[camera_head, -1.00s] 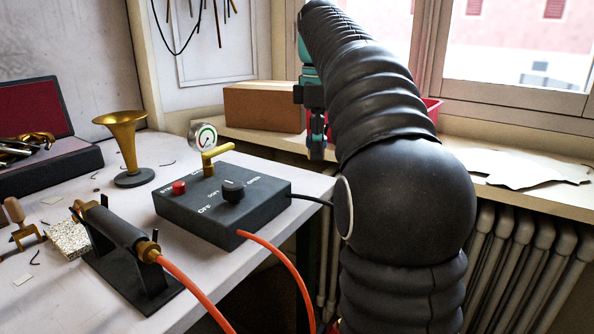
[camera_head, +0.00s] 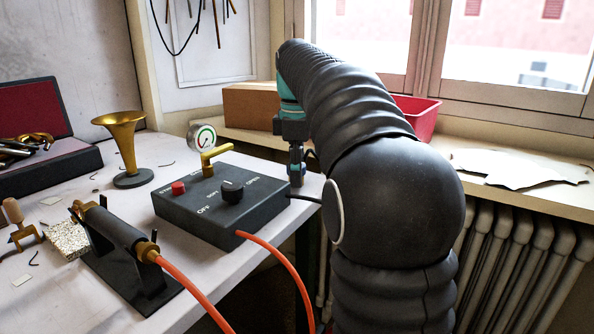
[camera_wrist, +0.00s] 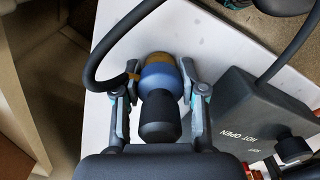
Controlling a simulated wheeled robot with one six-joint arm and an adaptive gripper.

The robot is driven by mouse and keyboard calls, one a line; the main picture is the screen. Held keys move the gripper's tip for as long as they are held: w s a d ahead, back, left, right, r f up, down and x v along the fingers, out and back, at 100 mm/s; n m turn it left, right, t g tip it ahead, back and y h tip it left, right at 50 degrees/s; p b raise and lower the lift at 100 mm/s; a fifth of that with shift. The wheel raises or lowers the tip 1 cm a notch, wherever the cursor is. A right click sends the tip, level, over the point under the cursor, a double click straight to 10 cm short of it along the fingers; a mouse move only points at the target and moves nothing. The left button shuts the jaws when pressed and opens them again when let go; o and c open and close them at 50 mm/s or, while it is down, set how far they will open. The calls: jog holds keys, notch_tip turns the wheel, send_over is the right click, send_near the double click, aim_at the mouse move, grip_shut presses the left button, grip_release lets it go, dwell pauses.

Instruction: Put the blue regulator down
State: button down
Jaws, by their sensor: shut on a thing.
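The blue regulator (camera_wrist: 158,82) has a blue band, a dark body and a brass-coloured end, with a dark hose on its left side. In the wrist view it lies between the two fingers of my gripper (camera_wrist: 160,92), which is shut on it, over the white tabletop. In the head view my gripper (camera_head: 296,165) points down just behind the right end of the dark control box (camera_head: 228,207). My arm and gripper mostly hide the regulator there. I cannot tell whether it touches the table.
The control box carries a gauge (camera_head: 202,137), a brass lever and a black knob. A torch on a stand (camera_head: 118,240) and a brass horn (camera_head: 124,148) stand to its left. A red bin (camera_head: 418,116) and a cardboard box (camera_head: 250,105) sit on the sill. Orange hoses cross the table's front.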

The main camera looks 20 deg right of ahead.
jog(key=shift+f, duration=0.1)
jog(key=c, duration=0.7)
grip_release()
jog(key=shift+o, duration=0.2)
jog(key=shift+r, duration=3.85)
